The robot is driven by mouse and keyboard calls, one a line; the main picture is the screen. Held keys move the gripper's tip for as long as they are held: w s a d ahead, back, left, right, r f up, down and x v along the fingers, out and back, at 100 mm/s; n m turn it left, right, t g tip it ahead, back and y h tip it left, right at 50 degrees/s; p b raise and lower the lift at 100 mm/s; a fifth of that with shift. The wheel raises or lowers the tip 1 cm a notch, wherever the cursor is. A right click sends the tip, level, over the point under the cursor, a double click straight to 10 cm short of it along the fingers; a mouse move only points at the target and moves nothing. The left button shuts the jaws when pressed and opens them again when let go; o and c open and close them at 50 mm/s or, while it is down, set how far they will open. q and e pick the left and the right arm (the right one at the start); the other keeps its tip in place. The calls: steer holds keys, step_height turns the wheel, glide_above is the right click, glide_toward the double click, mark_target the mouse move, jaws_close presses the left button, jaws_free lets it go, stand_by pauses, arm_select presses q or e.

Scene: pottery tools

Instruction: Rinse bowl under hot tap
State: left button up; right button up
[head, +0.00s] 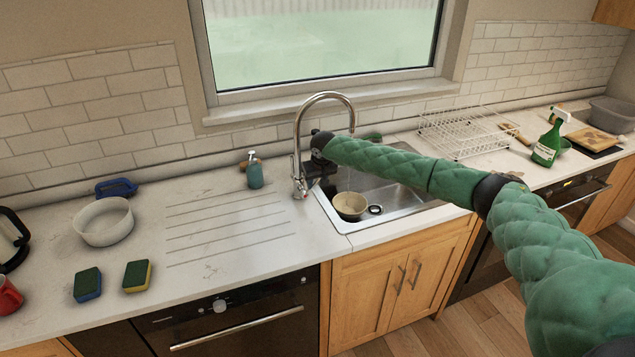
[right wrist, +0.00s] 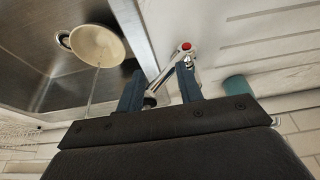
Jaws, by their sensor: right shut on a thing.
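The cream bowl (head: 349,204) sits in the steel sink basin, near the drain. It also shows in the right wrist view (right wrist: 97,45), where a thin stream of water falls into it. The chrome tap (head: 325,96) arches over the sink. Its red-marked handle (right wrist: 186,47) is low on the tap's left side in the head view. My right gripper (right wrist: 162,78) is shut on the tap's handle part, with chrome between its two fingers. My green right arm reaches over the sink and hides part of it. My left gripper is out of view.
A teal soap bottle (head: 255,172) stands left of the tap. A white bowl (head: 104,221) and two sponges (head: 137,275) lie on the left counter. A wire dish rack (head: 465,130) and green spray bottle (head: 546,146) stand right. The grooved drainboard (head: 225,225) is clear.

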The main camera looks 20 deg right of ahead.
steer(key=a+r+p, duration=0.4)
steer(key=r+p, duration=0.1)
steer(key=r, duration=0.4)
steer(key=shift+r, duration=0.2)
stand_by(1.2)
